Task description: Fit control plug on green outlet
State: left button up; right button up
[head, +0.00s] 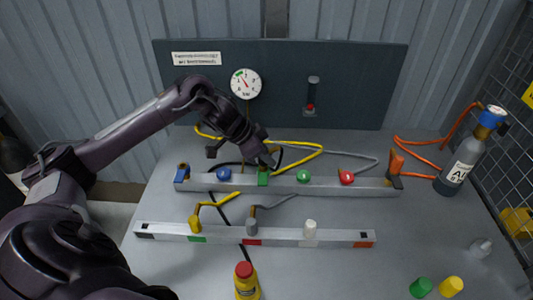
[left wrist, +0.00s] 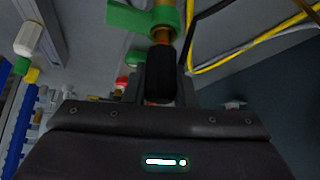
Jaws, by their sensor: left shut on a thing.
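My left gripper (head: 268,164) reaches down over the back rail (head: 335,188) and is shut on a small dark thing, seen as a black cylinder (left wrist: 160,75) in the left wrist view. I take it for the control plug, but its far end is partly hidden. Right by it is a green lever-like part (head: 263,178); in the left wrist view this green part (left wrist: 143,18) sits on a brass stem beyond the cylinder. I cannot tell whether cylinder and stem touch or are joined. A round green knob (head: 304,176) stands farther right. My right gripper is out of view.
A blue knob (head: 223,174) and a red knob (head: 347,177) share the back rail. The front rail (head: 280,240) carries yellow, grey and white fittings. Yellow, grey and black hoses lie behind and between.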

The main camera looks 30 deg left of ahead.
pick_arm(q)
jog(key=shift+f, duration=0.9)
dwell(0.8)
jog(key=o, duration=1.1)
jog(key=b+v, duration=0.1)
jog(key=v, duration=0.6)
jog(key=shift+s+a+r+b, duration=0.15)
jog(key=shift+s+r+b, duration=0.05)
jog(key=shift+r+b, duration=0.15)
